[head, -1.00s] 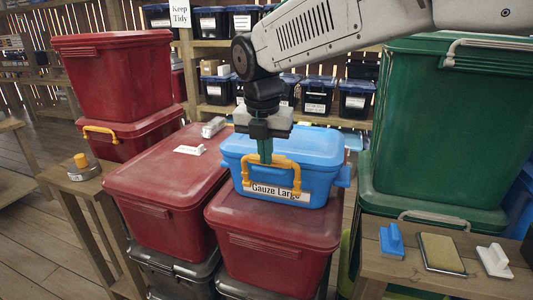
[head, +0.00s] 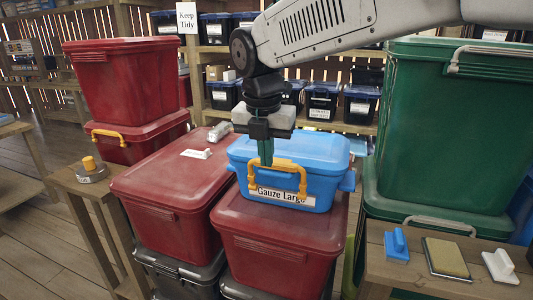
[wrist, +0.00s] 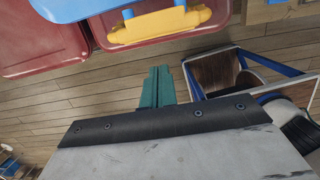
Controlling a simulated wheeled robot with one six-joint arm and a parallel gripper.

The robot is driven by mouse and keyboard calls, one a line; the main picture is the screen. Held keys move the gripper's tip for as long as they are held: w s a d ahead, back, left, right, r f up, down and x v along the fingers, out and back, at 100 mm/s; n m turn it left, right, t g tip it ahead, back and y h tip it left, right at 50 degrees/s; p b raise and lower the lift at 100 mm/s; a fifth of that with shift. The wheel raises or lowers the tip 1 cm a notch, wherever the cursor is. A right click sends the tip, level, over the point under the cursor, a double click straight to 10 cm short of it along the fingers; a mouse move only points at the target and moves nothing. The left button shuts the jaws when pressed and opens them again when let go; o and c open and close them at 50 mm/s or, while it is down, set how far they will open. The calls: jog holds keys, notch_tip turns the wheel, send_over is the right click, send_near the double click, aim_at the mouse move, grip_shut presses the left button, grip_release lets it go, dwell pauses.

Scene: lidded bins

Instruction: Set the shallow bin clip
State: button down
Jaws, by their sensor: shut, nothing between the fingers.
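The shallow bin (head: 318,190) is blue with a blue lid and a "Gauze Large" label, and it sits on a red lidded bin. Its clip (head: 278,176) is a yellow-orange loop on the front face; in the wrist view the clip (wrist: 160,24) shows at the top, beyond my fingers. My gripper (head: 265,160) has green fingers, shut and empty. In the head view they overlap the top of the clip at the lid's front edge; whether they touch it I cannot tell. In the wrist view the fingers (wrist: 157,86) show just below the clip, apart from it in the picture.
Red lidded bins (head: 165,185) stand left, and large green bins (head: 440,120) stand right. A bench (head: 420,275) at front right holds a blue-handled tool, a pad and a white piece. A small stand (head: 92,178) is at left.

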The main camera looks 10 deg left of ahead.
notch_tip(320, 180, up, 10)
jog(key=s, duration=0.1)
jog(key=s+d+f+m, duration=0.5)
jog(key=s+d+m, duration=0.2)
jog(key=d+m, duration=0.4)
jog(key=s+d+f+m, duration=0.5)
jog(key=s+d+m, duration=0.3)
jog(key=d+m, duration=0.4)
jog(key=s+d+f+m, duration=0.6)
jog(key=s+d+m, duration=0.2)
jog(key=d+m, duration=0.4)
jog(key=shift+s+d, duration=0.25)
jog(key=shift+d, duration=1.55)
